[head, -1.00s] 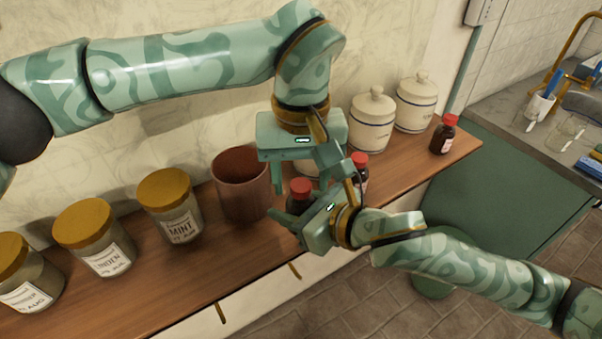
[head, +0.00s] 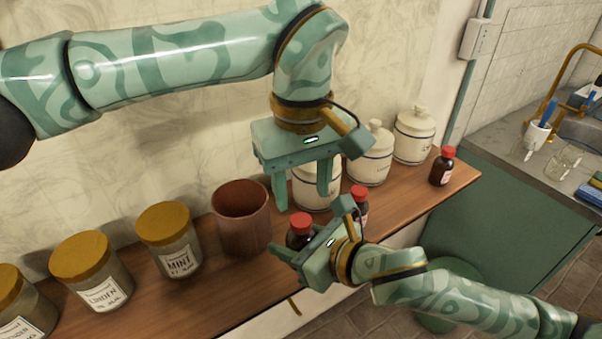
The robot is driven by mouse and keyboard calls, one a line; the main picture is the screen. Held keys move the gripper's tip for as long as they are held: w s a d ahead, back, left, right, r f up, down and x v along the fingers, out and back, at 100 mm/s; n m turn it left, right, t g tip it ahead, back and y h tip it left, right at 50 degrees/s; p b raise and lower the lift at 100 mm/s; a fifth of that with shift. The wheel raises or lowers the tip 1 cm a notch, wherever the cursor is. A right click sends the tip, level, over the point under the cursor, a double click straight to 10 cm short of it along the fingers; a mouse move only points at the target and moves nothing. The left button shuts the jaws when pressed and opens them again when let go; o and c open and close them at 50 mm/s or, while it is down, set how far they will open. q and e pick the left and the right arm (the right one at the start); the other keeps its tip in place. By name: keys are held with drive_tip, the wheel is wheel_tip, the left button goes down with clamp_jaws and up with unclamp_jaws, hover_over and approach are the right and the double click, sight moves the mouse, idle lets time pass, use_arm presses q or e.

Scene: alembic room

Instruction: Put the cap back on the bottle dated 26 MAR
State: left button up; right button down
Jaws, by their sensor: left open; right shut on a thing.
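A small brown bottle (head: 296,239) with a red cap (head: 301,220) on top stands upright near the counter's front edge. My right gripper (head: 287,252) is shut on this bottle and hides its lower part and label. My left gripper (head: 302,190) is open and empty, pointing down above the red cap and apart from it. A second brown bottle (head: 363,212) with a red cap stands behind my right gripper, partly hidden. A third brown bottle (head: 440,171) with a red cap stands at the right end. I cannot read a date on any bottle.
On the wooden counter (head: 215,295) stand a brown pot (head: 242,220), labelled jars such as the MINT jar (head: 172,243), and cream lidded canisters (head: 370,160) along the wall. A sink area with a cup (head: 538,133) lies to the right. The counter's front edge is close to my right gripper.

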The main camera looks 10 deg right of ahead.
sight(300, 218)
use_arm(q)
drive_tip(key=n, duration=0.6)
drive_tip(key=shift+w+d+r, duration=0.15)
drive_tip(key=shift+r, duration=0.25)
drive_tip(key=n, duration=0.3)
drive_tip(key=shift+r+n, duration=0.2)
drive_tip(key=shift+n, duration=0.1)
drive_tip(key=n, duration=0.6)
drive_tip(key=shift+w+d+r, duration=0.15)
drive_tip(key=shift+r, duration=0.15)
drive_tip(key=n, duration=0.6)
drive_tip(key=shift+r+n, duration=0.1)
drive_tip(key=shift+n, duration=0.2)
drive_tip(key=n, duration=1.2)
drive_tip(key=shift+a+r, duration=0.15)
drive_tip(key=shift+a, duration=0.05)
drive_tip(key=n, duration=0.6)
drive_tip(key=shift+n, duration=0.4)
drive_tip(key=n, duration=0.6)
drive_tip(key=shift+s+a+r, duration=0.1)
drive_tip(key=shift+s+a, duration=0.05)
drive_tip(key=shift+s, duration=0.05)
drive_tip(key=n, duration=0.8)
drive_tip(key=shift+s+r+n, duration=0.1)
drive_tip(key=shift+n, duration=0.2)
drive_tip(key=shift+a+f, duration=0.1)
drive_tip(key=shift+f, duration=3.95)
